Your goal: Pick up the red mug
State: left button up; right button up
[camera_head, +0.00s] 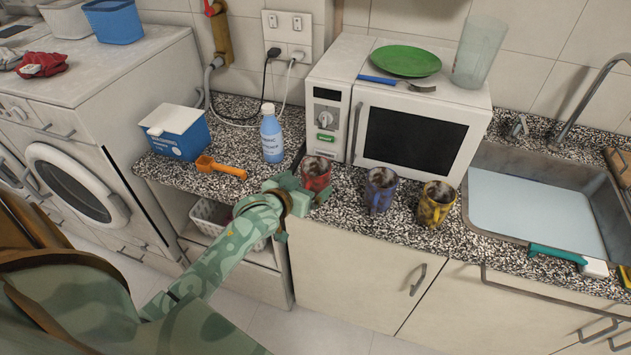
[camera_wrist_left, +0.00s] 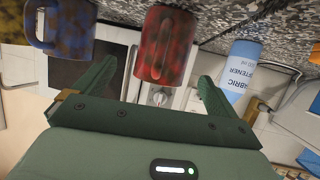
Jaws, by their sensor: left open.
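The red mug (camera_head: 316,172) stands on the speckled counter at the front left corner of the microwave, its lower part partly hidden by my gripper. My left gripper (camera_head: 304,190) is right at the mug, on its near side. In the left wrist view, which is upside down, the red mug (camera_wrist_left: 166,45) appears between and just ahead of the two spread green fingers of the left gripper (camera_wrist_left: 157,78). The fingers are open, with a gap seen on both sides of the mug. My right gripper is not in view.
A blue mug (camera_head: 380,189) and a yellow mug (camera_head: 435,204) stand to the right. A fabric softener bottle (camera_head: 271,135), orange scoop (camera_head: 221,168) and blue detergent box (camera_head: 177,133) stand to the left. The microwave (camera_head: 405,120) is close behind; the sink (camera_head: 600,190) is far right.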

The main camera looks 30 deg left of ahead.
aim_at(312, 180)
pick_arm(q)
jog(key=x, duration=0.2)
jog(key=b+x, duration=0.1)
jog(key=x, duration=0.1)
jog(key=shift+w+a+f, duration=0.2)
jog(key=shift+f, duration=0.15)
jog(key=shift+s+r, duration=0.1)
jog(key=c, duration=1.3)
jog(key=shift+o, duration=0.2)
jog(key=shift+r, duration=0.1)
